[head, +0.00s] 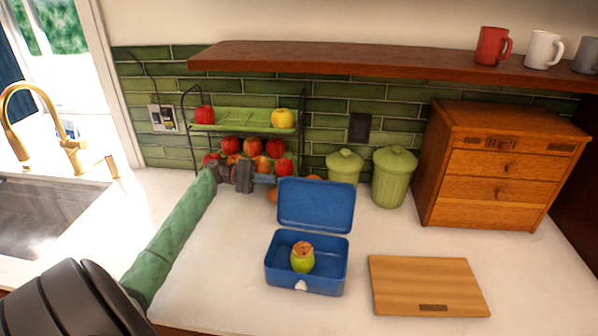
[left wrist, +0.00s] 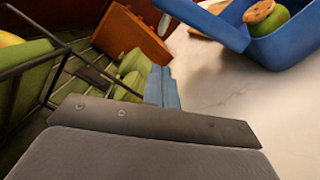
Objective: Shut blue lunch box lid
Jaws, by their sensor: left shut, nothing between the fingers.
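The blue lunch box (head: 325,283) stands open on the counter, with its lid (head: 316,205) raised at the back edge. A green apple (head: 302,264) with a round brown piece on top sits inside. My left gripper (head: 266,179) is behind the lid, near its upper left corner; its light blue fingers are shut and empty. In the left wrist view, the fingers (left wrist: 163,88) are together and point along the back of the counter. There the lid (left wrist: 207,22) and box (left wrist: 291,47) are at upper right, apart from the fingers. My right gripper is not in view.
A wire rack (head: 243,120) with apples stands close behind my left gripper. Two green canisters (head: 394,178) and a wooden drawer cabinet (head: 497,165) stand at the back right. A cutting board (head: 425,285) lies right of the box. The counter left of the box is clear.

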